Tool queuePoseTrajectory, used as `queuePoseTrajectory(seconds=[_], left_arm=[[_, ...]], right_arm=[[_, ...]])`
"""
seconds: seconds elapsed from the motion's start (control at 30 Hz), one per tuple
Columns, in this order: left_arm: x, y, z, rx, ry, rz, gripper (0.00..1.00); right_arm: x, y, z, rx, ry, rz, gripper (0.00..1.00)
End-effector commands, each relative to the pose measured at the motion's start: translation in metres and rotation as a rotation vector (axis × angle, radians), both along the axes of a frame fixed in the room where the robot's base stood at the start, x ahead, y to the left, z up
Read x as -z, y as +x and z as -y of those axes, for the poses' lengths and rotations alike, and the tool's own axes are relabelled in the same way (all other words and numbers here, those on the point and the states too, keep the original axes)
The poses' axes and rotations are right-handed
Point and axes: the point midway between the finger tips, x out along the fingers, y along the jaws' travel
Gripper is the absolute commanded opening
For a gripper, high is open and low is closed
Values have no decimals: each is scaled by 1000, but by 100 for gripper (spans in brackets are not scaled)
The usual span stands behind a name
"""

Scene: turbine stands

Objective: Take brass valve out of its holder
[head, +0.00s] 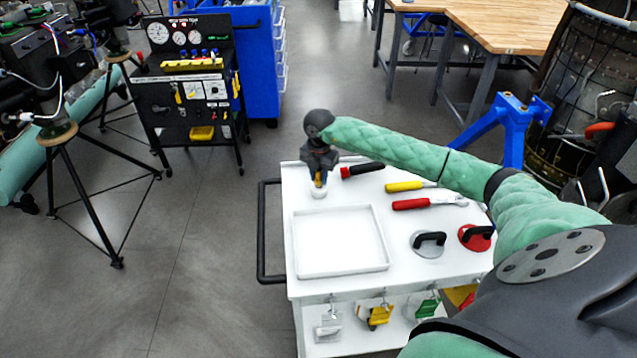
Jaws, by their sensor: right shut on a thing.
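My right gripper (321,170) reaches over the far left corner of the white cart and points down. It is shut on the brass valve (319,181), which shows as a small yellowish piece below the fingers. The valve is upright at a small white round holder (318,191) on the cart top. Its lower end meets the holder, and I cannot tell how deep it sits. The fingers hide the valve's upper part. My left gripper is out of view.
A white tray (340,271) lies in front of the holder. To the right are a red-and-black tool (362,170), a yellow-handled screwdriver (405,186), red-handled pliers (425,203), a grey disc (424,250) and a red disc (473,241) with black handles. A black rail (262,232) runs along the left side.

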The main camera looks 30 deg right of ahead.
Motion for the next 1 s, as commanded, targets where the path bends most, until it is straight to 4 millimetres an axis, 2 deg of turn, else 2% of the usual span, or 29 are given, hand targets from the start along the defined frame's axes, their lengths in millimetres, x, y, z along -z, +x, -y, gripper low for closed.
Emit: queuePoseTrajectory(seconds=[0.23,1.0], left_arm=[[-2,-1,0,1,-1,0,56],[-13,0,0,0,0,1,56]], right_arm=[[-4,0,0,0,0,0,0],[-39,0,0,0,0,1,0]])
